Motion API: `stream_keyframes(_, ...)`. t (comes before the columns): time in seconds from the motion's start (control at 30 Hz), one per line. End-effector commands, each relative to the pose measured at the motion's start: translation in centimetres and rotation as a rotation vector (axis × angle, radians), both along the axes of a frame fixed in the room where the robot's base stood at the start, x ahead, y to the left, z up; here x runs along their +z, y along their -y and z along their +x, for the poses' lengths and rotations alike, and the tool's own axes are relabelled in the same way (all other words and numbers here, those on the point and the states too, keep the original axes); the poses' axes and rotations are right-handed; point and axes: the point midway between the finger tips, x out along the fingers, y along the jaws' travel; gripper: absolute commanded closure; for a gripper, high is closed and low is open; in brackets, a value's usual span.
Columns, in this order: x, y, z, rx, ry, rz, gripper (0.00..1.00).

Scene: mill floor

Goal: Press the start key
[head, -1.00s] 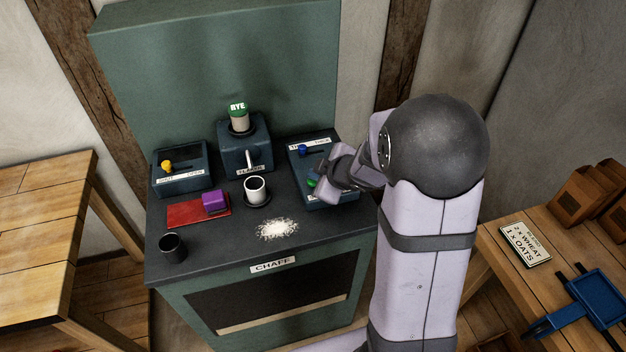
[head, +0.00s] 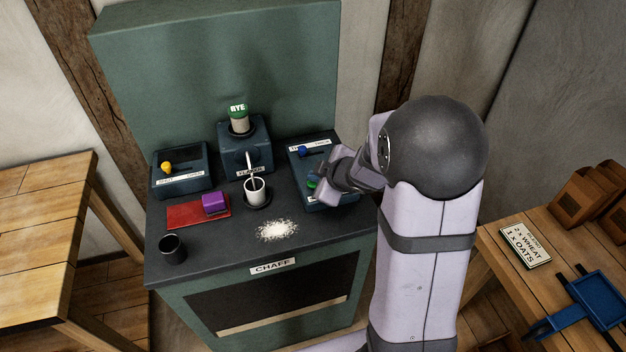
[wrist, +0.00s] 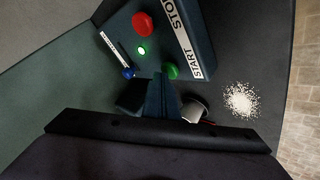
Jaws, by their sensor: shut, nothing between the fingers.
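The green start key (wrist: 171,71) sits by the START label (wrist: 197,67) on a dark blue control box (wrist: 190,35). In the head view the key (head: 312,183) is partly covered by my gripper (head: 323,192). My gripper (wrist: 157,88) is shut and empty, its tips right beside the key in the wrist view; I cannot tell whether they touch it. A red key (wrist: 143,23) sits by the STOP label. A small green lamp (wrist: 141,50) glows between the red key and a blue slider knob (wrist: 128,73).
A pale stream runs from the mill spout into a white cup (head: 254,196). Nearby are spilled flour (head: 277,230), a dark cup (head: 172,248), a purple block (head: 215,203) on a red mat (head: 185,216), and a yellow-knobbed box (head: 182,180). An order card (head: 525,244) lies right.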

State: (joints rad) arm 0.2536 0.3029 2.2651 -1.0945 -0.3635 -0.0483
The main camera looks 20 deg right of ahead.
Motion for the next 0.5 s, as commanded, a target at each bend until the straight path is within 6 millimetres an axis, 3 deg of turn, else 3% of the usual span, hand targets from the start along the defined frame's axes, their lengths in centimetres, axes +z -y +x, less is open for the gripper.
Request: stream_keyframes(0.5, 1.5, 0.0, 0.0, -0.001, -0.002, 0.000, 1.00)
